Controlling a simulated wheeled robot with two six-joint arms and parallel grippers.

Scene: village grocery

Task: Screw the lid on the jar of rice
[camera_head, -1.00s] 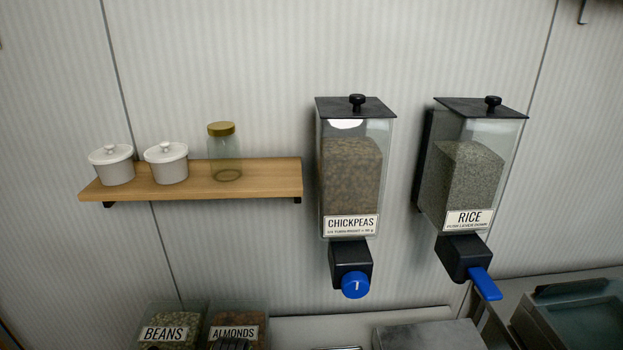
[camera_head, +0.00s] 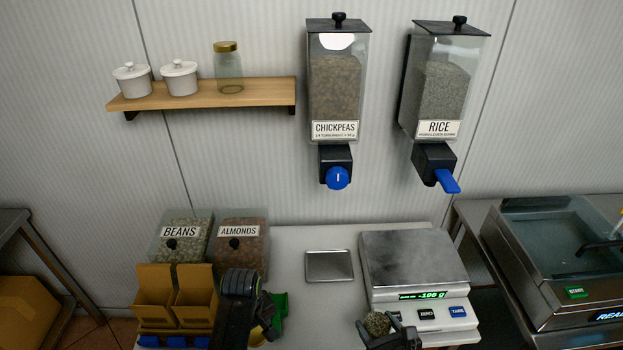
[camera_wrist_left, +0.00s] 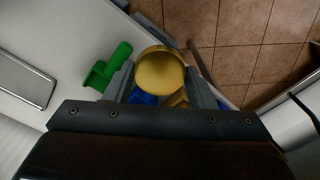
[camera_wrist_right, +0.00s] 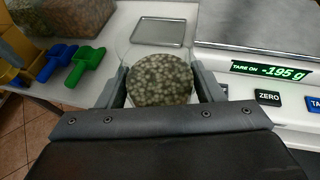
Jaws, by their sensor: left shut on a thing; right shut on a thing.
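My left gripper (camera_head: 262,318) is shut on a round gold lid (camera_wrist_left: 160,72), which sits between its fingers in the left wrist view. My right gripper (camera_head: 388,328) is shut on a clear jar of speckled pale grains (camera_wrist_right: 160,80). In the right wrist view the jar is open at the top, with the grains showing. In the head view the jar (camera_head: 377,322) is at the bottom, in front of the scale. The lid and jar are apart, with the lid to the left. The lid is mostly hidden by my left gripper in the head view.
A scale (camera_head: 415,262) and a small metal tray (camera_head: 329,266) stand on the white counter. Bean and almond bins (camera_head: 240,250), yellow holders (camera_head: 175,295) and a green scoop (camera_head: 279,308) are on the left. Chickpea (camera_head: 335,90) and rice (camera_head: 437,90) dispensers hang above. A shelf (camera_head: 270,90) holds another lidded jar.

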